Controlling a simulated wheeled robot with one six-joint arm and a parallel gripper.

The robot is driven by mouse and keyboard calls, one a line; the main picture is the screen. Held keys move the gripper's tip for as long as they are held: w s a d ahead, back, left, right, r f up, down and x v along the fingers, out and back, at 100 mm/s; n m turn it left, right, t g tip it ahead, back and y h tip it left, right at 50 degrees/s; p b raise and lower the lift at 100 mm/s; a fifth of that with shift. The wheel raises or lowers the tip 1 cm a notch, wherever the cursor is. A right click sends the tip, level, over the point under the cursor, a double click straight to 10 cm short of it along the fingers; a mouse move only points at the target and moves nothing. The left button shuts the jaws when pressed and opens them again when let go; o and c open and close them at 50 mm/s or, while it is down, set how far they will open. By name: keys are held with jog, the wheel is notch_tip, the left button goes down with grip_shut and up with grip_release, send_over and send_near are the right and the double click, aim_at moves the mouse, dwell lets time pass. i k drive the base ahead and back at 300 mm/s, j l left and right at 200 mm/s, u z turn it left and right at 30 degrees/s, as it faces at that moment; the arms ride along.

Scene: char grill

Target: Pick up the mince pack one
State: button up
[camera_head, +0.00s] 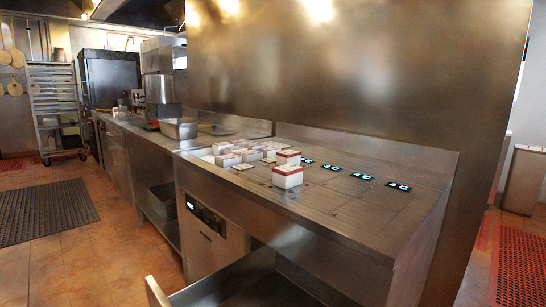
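Several small white packs stand grouped on the steel counter (330,200). Two have red bands: a nearer one (287,179) at the front of the group and another (288,157) just behind it. Paler packs with faint purplish tops (228,160) stand to their left. I cannot tell which of these is mince pack one; no label is readable at this distance. My gripper does not show in this view, and nothing is seen touching the packs.
An open steel drawer (250,290) juts out below the counter. Lit number displays (362,176) line the right of the counter top. A steel wall rises behind. A metal pan (179,128) sits farther left. Tiled floor (90,260) at left is mostly clear, with a dark mat (45,210).

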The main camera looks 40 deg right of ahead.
aim_at(288, 156)
jog(key=i, duration=1.65)
jog(key=i+j+z, duration=0.15)
jog(key=i, duration=0.55)
jog(key=i+j+z, duration=0.15)
jog(key=i, duration=0.6)
jog(key=z, duration=1.25)
jog(key=i, duration=0.05)
